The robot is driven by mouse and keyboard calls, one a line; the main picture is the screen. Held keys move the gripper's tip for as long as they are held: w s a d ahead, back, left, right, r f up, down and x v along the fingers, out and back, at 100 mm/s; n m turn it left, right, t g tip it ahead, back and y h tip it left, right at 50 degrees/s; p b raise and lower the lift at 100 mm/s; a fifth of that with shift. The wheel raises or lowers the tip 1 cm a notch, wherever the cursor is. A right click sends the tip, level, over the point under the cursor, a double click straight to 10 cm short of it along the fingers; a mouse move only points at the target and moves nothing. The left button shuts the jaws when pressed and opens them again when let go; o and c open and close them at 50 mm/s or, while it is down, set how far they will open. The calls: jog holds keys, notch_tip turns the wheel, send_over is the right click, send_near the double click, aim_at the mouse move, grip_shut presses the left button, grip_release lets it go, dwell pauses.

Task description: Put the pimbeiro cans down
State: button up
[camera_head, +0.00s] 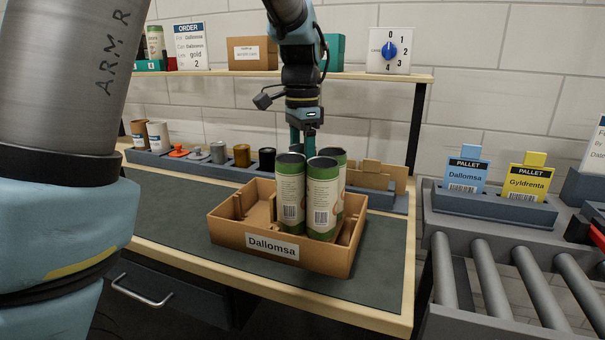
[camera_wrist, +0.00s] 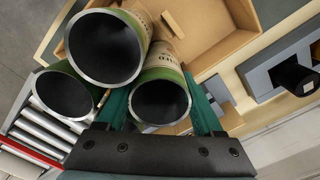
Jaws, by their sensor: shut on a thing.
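Three tall cream cans with green bands, the pimbeiro cans (camera_head: 322,200), stand upright close together at the tan Dallomsa tray (camera_head: 229,231) in the head view. I cannot tell whether their bases touch the tray floor. In the wrist view their open, dark tops show, with one can (camera_wrist: 160,100) between the green fingers of my gripper (camera_wrist: 162,108) and two others (camera_wrist: 105,48) beside it. My gripper also shows in the head view (camera_head: 302,143), pointing down behind the cans. It is shut on the rear can. Its fingertips are partly hidden.
A grey rack (camera_head: 160,163) with several coloured cups and parts runs behind the tray. A shelf (camera_head: 250,73) crosses above, with an order card and boxes. At right are a roller conveyor (camera_head: 485,285) and two pallet cards (camera_head: 525,180). The dark mat left of the tray is clear.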

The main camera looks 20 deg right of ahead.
jog(key=shift+f, duration=1.15)
jog(key=o, duration=1.4)
notch_tip(320, 180, up, 12)
jog(key=shift+r+b, duration=0.15)
jog(key=shift+b, duration=0.15)
